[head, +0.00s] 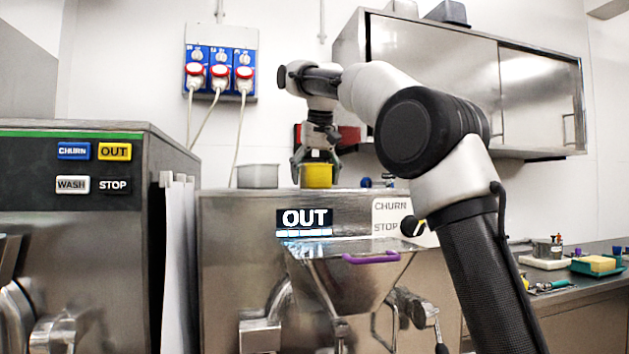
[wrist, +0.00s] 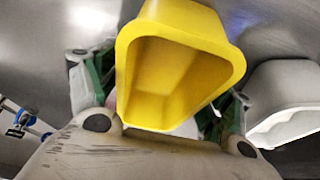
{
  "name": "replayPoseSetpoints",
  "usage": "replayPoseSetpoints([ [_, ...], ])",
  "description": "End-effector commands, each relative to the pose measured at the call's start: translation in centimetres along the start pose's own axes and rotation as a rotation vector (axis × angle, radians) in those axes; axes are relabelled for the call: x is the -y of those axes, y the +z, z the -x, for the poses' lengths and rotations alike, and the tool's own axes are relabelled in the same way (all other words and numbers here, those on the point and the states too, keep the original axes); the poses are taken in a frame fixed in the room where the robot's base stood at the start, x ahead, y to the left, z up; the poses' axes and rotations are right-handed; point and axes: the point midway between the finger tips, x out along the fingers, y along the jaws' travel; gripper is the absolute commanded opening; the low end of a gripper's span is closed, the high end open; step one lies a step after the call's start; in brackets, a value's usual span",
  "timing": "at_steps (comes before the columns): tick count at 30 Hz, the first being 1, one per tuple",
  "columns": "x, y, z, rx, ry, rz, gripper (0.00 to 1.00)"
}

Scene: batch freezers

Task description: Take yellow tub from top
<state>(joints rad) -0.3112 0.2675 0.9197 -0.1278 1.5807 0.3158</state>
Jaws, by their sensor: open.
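The yellow tub (head: 316,176) stands on the flat top of the middle freezer (head: 235,215), toward its back. It is open-topped and looks empty; the yellow tub also fills the middle of the wrist view (wrist: 178,75). My gripper (head: 316,163) is right above and around the tub in the head view, pointing down. In the wrist view its green-padded fingers (wrist: 160,95) are spread, one on each side of the tub. I cannot tell whether either finger touches the tub wall.
A pale grey tub (head: 257,176) stands just left of the yellow one; it shows at the right in the wrist view (wrist: 285,98). Small blue-topped items (head: 377,182) lie to the right. A wall cabinet (head: 470,75) hangs behind my arm. A taller freezer (head: 80,230) stands at left.

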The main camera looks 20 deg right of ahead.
Motion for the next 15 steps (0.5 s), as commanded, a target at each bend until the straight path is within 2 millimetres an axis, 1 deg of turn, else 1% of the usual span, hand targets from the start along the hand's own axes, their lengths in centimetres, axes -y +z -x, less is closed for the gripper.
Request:
replayPoseSetpoints([
  [4,0.02,-0.01,-0.01,0.0,0.0,0.0,0.8],
  [5,0.02,-0.01,-0.01,0.0,0.0,0.0,0.79],
  [9,0.03,-0.01,-0.01,0.0,0.0,0.0,0.53],
  [12,0.03,-0.01,-0.01,0.0,0.0,0.0,0.36],
  [15,0.03,-0.01,-0.01,0.0,0.0,0.0,0.36],
])
